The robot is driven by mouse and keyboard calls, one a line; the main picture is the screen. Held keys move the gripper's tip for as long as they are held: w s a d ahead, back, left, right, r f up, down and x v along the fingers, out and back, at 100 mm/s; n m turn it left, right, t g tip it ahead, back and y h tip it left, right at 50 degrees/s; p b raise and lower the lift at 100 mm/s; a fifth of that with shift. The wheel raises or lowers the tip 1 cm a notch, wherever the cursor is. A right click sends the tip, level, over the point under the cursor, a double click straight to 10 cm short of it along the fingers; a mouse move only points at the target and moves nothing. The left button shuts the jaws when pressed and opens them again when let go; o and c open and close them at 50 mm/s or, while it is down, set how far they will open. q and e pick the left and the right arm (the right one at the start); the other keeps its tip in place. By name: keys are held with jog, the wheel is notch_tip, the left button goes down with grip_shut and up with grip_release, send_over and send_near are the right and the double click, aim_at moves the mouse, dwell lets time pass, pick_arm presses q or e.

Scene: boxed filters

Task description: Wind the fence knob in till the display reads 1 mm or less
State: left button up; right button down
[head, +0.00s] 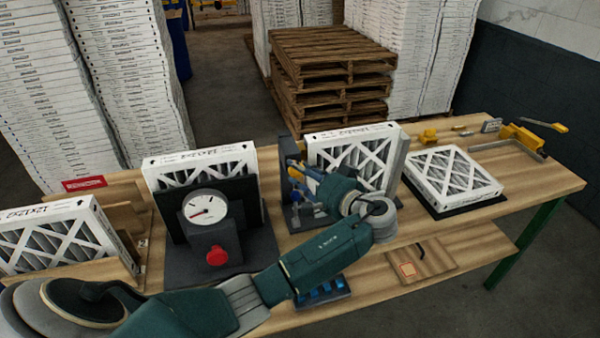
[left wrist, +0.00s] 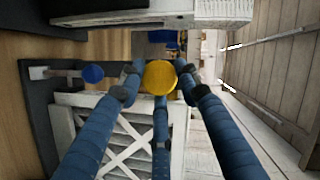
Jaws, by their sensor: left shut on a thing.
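In the left wrist view a round yellow knob (left wrist: 160,77) sits between the blue fingers of my left gripper (left wrist: 158,85), which is shut on it. In the head view my left gripper (head: 308,190) reaches into the dark grey fixture (head: 293,150) at the middle of the bench, in front of a white boxed filter (head: 352,155) standing there. A smaller blue knob (left wrist: 92,74) on a rod shows beside it in the left wrist view. I cannot make out a readable millimetre display. My right gripper is not in view.
A dial gauge (head: 206,208) with a red button (head: 217,255) stands left of my forearm, before another boxed filter (head: 200,165). A filter lies flat at right (head: 452,175). Yellow tools (head: 522,138) lie at the bench's far right. Pallets (head: 330,75) stand behind.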

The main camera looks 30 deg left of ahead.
pick_arm(q)
jog(key=shift+w+r, duration=0.2)
jog(key=shift+r, duration=0.2)
jog(key=o, duration=1.2)
jog(key=shift+c, duration=0.2)
jog(key=shift+w+d+f, duration=0.1)
jog(key=shift+f, duration=0.1)
jog(key=v, duration=1.2)
